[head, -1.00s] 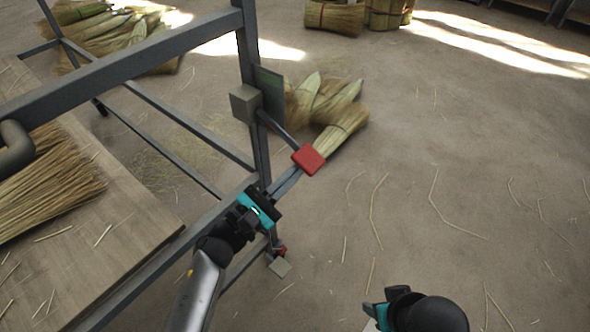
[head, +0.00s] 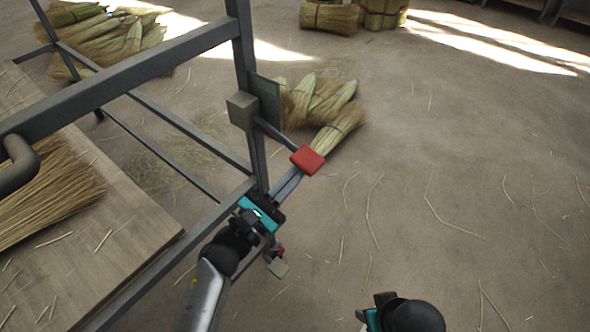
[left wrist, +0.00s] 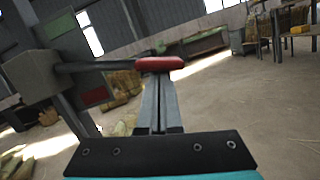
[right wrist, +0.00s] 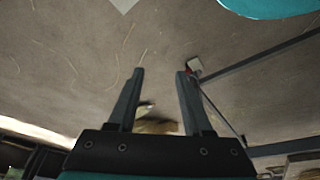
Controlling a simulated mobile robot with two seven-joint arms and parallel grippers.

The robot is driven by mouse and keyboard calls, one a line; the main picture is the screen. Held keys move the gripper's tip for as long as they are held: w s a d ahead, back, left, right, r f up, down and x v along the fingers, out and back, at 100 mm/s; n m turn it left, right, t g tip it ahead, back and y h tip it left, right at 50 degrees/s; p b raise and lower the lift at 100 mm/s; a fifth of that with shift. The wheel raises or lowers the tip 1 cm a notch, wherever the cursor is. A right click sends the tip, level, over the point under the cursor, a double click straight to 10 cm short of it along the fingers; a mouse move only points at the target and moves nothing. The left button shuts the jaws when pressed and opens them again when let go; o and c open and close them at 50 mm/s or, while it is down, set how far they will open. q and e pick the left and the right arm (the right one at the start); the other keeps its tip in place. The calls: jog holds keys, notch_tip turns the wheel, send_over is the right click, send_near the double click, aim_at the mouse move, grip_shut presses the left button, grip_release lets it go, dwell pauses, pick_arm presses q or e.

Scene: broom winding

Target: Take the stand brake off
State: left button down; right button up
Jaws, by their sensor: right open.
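The stand's dark metal frame (head: 150,72) fills the left of the head view. A grey box (head: 242,110) with a green plate (head: 266,102) sits on its upright post. A lever with a red handle (head: 307,160) slants down and right from the box. My left gripper (head: 291,178) reaches up with its fingers together, tips at the red handle. In the left wrist view the red handle (left wrist: 160,64) lies across the fingertips and is wider than them. It does not look clasped between them. My right gripper (right wrist: 158,90) is open and empty, low over the floor.
A small red part (head: 280,251) and a pale foot pad (head: 277,268) are low on the stand. Broom straw (head: 45,195) lies on a wooden board (head: 125,230) at left. Straw bundles (head: 325,102) lie behind the lever. The floor at right is clear except for loose stalks.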

aim_at(304, 167)
pick_arm(q)
jog(key=r+n+p, duration=0.1)
jog(key=r+n, duration=0.1)
jog(key=r+n+t+y+p, duration=0.1)
jog(key=r+n+p, duration=0.1)
jog(key=d+r+n+p, duration=0.1)
jog(key=r+n+p, duration=0.1)
jog(key=shift+s+d+y, duration=0.1)
jog(key=shift+s+y, duration=0.2)
jog(key=shift+s, duration=0.1)
notch_tip(304, 167, up, 3)
jog(key=n+p, duration=0.2)
jog(key=n+t+y+p, duration=0.1)
jog(key=shift+w+r+n+p, duration=0.1)
jog(key=shift+r+n+p, duration=0.1)
jog(key=shift+n+p, duration=0.2)
jog(key=shift+a+r+n+y+p, duration=0.25)
jog(key=shift+r+n+y+p, duration=0.05)
jog(key=shift+n+y+p, duration=0.1)
pick_arm(e)
jog(key=s+d+f, duration=0.4)
jog(key=s+f, duration=0.2)
jog(key=f, duration=0.1)
jog(key=s+d+f+g+h, duration=0.1)
jog(key=s+d+f, duration=0.3)
jog(key=s+f, duration=0.2)
jog(key=shift+f, duration=0.75)
